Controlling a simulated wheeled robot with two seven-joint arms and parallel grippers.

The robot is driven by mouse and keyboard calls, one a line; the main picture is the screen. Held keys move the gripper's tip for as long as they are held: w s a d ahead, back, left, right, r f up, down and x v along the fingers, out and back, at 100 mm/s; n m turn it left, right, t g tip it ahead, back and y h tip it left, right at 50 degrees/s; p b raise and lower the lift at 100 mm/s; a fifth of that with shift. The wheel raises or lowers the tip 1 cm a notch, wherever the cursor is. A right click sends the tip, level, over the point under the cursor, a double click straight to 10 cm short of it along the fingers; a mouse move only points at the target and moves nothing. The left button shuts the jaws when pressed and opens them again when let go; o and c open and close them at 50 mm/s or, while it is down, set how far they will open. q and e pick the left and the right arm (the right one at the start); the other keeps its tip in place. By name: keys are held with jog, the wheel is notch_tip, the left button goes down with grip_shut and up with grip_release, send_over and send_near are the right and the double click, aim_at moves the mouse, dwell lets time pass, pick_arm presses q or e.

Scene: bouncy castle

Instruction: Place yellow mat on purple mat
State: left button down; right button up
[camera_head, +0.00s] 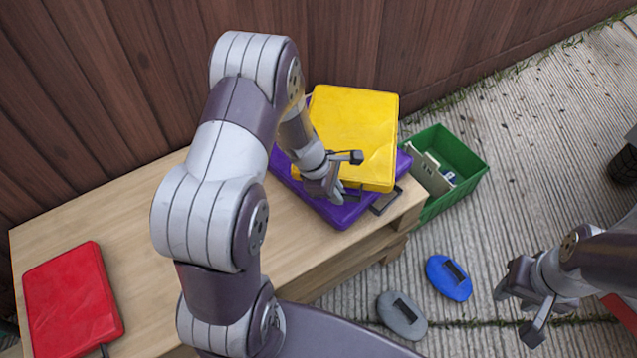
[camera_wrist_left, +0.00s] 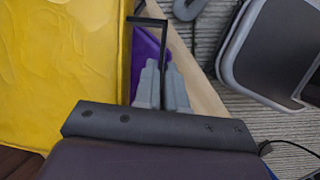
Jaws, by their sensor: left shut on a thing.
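The yellow mat (camera_head: 355,130) is over the purple mat (camera_head: 340,215) at the right end of the wooden bench; purple shows along its left, front and right edges. I cannot tell whether they touch everywhere. My left gripper (camera_head: 335,194) is at the yellow mat's front left side. In the left wrist view its fingers (camera_wrist_left: 163,85) are shut on the thin black handle (camera_wrist_left: 150,21) of the yellow mat (camera_wrist_left: 60,70), with the purple mat (camera_wrist_left: 146,60) below. My right gripper (camera_head: 517,308) is open and empty over the ground at the right.
A red mat (camera_head: 70,300) lies at the left of the wooden bench (camera_head: 130,215). A green crate (camera_head: 465,175) stands on the ground beyond its right end. A blue oval object (camera_head: 447,280) and a grey one (camera_head: 400,315) lie in front. A wooden fence (camera_head: 120,90) runs behind.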

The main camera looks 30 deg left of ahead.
pick_arm(q)
jog(key=shift+a+f+b, duration=0.55)
jog(key=shift+a+f, duration=0.6)
jog(key=shift+f, duration=0.2)
jog(key=shift+a+f+b, duration=0.55)
jog(key=shift+a+f, duration=0.6)
jog(key=shift+f, duration=0.25)
jog(key=shift+a+f+b, duration=0.55)
jog(key=shift+a+f, duration=0.6)
jog(key=shift+f, duration=0.2)
jog(key=shift+f, duration=0.15)
jog(key=c, duration=1.2)
grip_release()
